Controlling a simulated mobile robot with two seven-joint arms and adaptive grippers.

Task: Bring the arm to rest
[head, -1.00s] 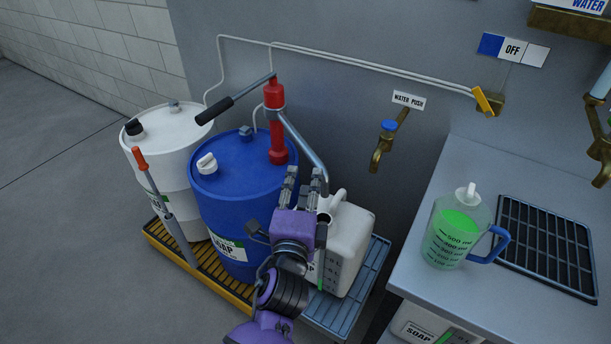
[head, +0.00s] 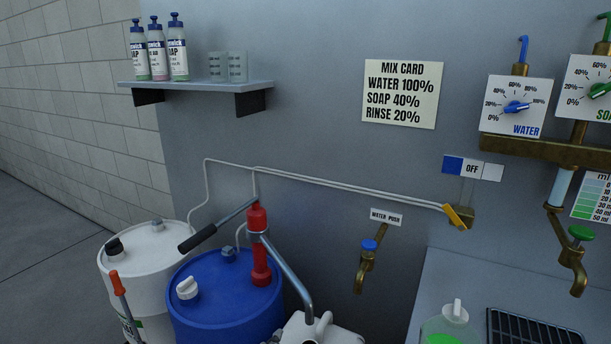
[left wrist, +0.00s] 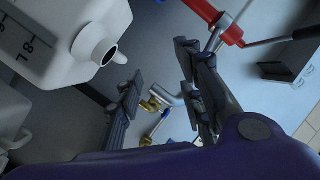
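My left gripper (left wrist: 158,66) shows in the left wrist view. Its two dark fingers stand apart with nothing between them. A white jug (left wrist: 65,45) with an open neck lies to the left of the fingers in that view, apart from them. In the head view only the top of the white jug (head: 325,331) shows at the bottom edge. A small dark part beside it may be my gripper; too little shows to be sure. The purple body of my left wrist fills the bottom of the left wrist view. My right gripper is in neither view.
The red pump (head: 259,245) stands on the blue drum (head: 222,293), beside a white drum (head: 148,265). A brass tap (head: 367,262) is on the wall. A pitcher with green liquid (head: 449,328) and a black grate (head: 532,331) are on the counter. A shelf (head: 195,86) holds bottles.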

